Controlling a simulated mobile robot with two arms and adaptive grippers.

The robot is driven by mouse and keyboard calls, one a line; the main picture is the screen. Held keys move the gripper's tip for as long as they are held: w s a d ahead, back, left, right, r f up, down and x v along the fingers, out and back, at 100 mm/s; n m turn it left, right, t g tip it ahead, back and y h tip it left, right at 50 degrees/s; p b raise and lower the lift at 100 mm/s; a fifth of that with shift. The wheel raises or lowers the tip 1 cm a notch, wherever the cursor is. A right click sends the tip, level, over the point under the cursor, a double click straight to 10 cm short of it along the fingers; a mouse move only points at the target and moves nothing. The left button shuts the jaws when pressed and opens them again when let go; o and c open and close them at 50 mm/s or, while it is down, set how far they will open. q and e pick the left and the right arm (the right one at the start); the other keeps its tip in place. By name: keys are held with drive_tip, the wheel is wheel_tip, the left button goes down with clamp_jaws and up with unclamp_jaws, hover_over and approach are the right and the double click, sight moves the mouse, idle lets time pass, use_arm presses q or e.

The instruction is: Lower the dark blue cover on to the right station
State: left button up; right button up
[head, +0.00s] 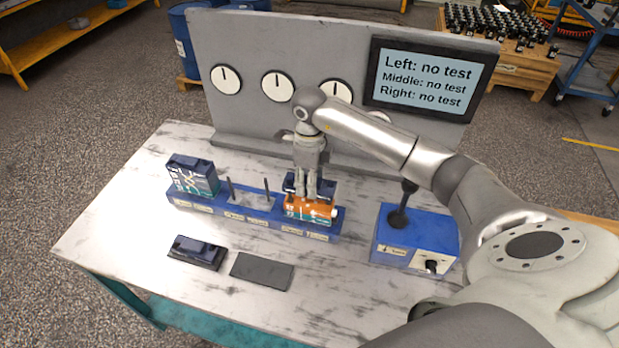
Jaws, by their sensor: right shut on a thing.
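My right gripper (308,193) points straight down over the right end of the blue station base (255,213). It is shut on the dark blue cover (327,189), which shows on both sides of the fingers. An orange block (303,207) with white markings sits at the right station, just below and in front of the fingers. The cover is at or just above the block; I cannot tell whether they touch. The fingers hide part of the cover. My left gripper is not in view.
The left station holds a dark blue unit (193,176); the middle one has two upright pins (266,190). Another dark cover (198,251) lies on the table beside an empty dark mat (262,272). A blue box (415,235) stands right. The gauge panel (320,45) is behind.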

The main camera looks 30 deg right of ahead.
sight(309, 201)
drive_tip(key=shift+f+b, duration=1.3)
drive_tip(key=shift+f, duration=0.5)
drive_tip(key=shift+f+b, duration=0.5)
drive_tip(key=shift+f, duration=0.1)
drive_tip(key=o, duration=1.5)
wheel_tip(309, 201, up, 12)
drive_tip(key=shift+r, duration=0.1)
